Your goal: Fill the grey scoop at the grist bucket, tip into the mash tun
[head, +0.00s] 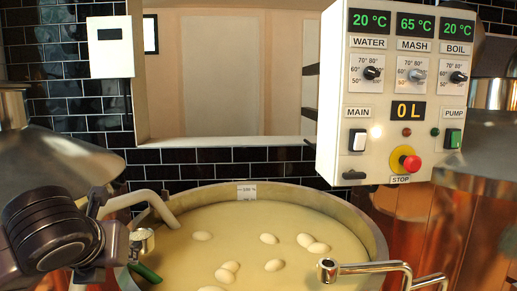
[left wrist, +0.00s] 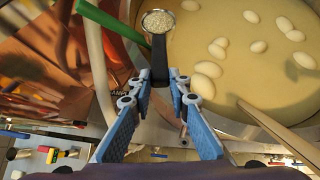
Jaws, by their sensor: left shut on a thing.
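My left gripper (left wrist: 160,88) is shut on the dark handle of the grey scoop (left wrist: 158,50). The scoop's round bowl (left wrist: 145,17) is heaped with pale grain and looks level. In the head view the scoop (head: 143,234) is small, at the left side of the mash tun (head: 367,231), close to its rim. Whether the bowl is inside or outside the rim is hard to tell. The tun holds pale mash (head: 190,262) with several whitish lumps (head: 313,244) on it. I cannot make out the grist bucket. My right gripper is not in view.
A pale pipe (head: 125,200) bends over the tun's left rim, and a green bar (left wrist: 108,18) lies beside the scoop. A metal pipe (head: 370,267) crosses the tun's front right. A control panel (head: 388,100) hangs behind, reading 0 L. Copper vessels (head: 455,225) stand right.

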